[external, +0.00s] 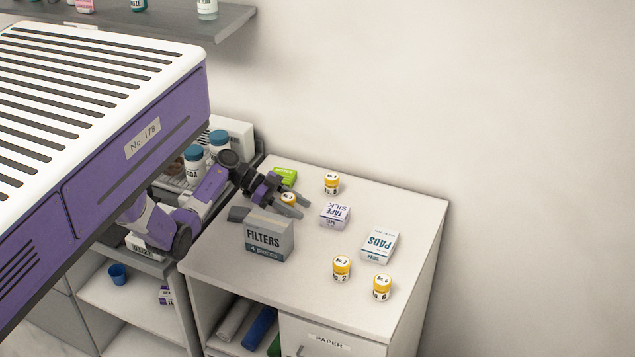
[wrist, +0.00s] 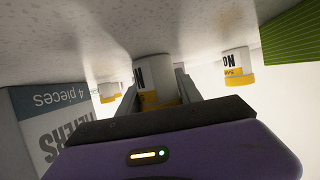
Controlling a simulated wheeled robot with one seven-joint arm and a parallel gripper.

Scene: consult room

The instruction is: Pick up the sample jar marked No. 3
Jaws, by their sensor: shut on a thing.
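My gripper (external: 294,205) reaches over the cabinet top just behind the FILTERS box. It is shut on a small white jar with a yellow lid (external: 288,198). In the wrist view, which is upside down, this jar (wrist: 154,72) sits between the two fingers (wrist: 157,92). Only part of its "No" lettering shows, so I cannot read its number. It is upright and at or very near the cabinet top; I cannot tell if there is a gap. Similar jars stand at the back (external: 331,183), and at the front, marked No. 2 (external: 341,268) and No. 6 (external: 382,288).
The FILTERS box (external: 268,238) stands close in front of my gripper. A green box (external: 286,176) lies behind it. A SILK TAPE box (external: 334,215) and a PADS box (external: 379,247) stand to the right. The cabinet top (external: 415,210) is bare along its right side.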

